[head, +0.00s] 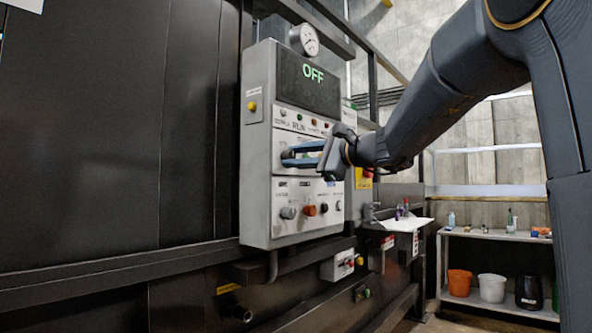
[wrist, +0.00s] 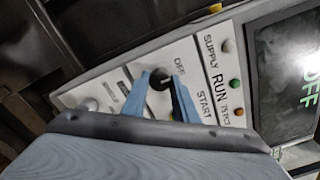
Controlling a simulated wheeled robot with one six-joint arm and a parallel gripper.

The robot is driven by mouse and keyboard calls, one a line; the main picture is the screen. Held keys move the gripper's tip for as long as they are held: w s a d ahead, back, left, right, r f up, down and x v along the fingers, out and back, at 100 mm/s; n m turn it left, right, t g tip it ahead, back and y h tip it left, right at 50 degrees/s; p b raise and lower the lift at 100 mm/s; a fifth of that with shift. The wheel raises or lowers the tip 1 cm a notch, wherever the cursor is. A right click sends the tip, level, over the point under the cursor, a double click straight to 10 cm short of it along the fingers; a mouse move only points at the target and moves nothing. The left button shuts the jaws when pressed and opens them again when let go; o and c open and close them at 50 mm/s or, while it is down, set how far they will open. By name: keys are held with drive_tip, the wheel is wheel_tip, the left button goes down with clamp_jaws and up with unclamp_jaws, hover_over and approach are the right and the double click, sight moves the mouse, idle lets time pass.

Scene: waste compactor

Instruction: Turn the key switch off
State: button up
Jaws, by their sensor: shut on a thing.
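The grey control panel (head: 257,205) stands on the dark machine, left of centre in the head view. Its screen (head: 308,83) reads OFF in green. My gripper (head: 288,155) reaches in from the right and meets the middle row of the panel. In the wrist view, the blue fingers of my gripper (wrist: 160,84) are shut on a round black key switch (wrist: 160,77), one finger on each side. The label OFF is printed just beside it. The fingers hide part of the switch, and I cannot tell exactly which way it points.
Near the switch are START, RUN and SUPPLY labels with small lamps, such as a green one (wrist: 235,83). A gauge (head: 305,40) sits on top. A shelf (head: 500,238) with buckets stands right.

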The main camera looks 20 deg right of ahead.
drive_tip(key=shift+n+b, duration=0.3)
idle(0.4)
drive_tip(key=o, duration=1.1)
drive_tip(key=shift+c, duration=0.2)
drive_tip(key=v, duration=0.7)
drive_tip(key=shift+s+d+b, duration=0.25)
drive_tip(key=shift+b, duration=0.15)
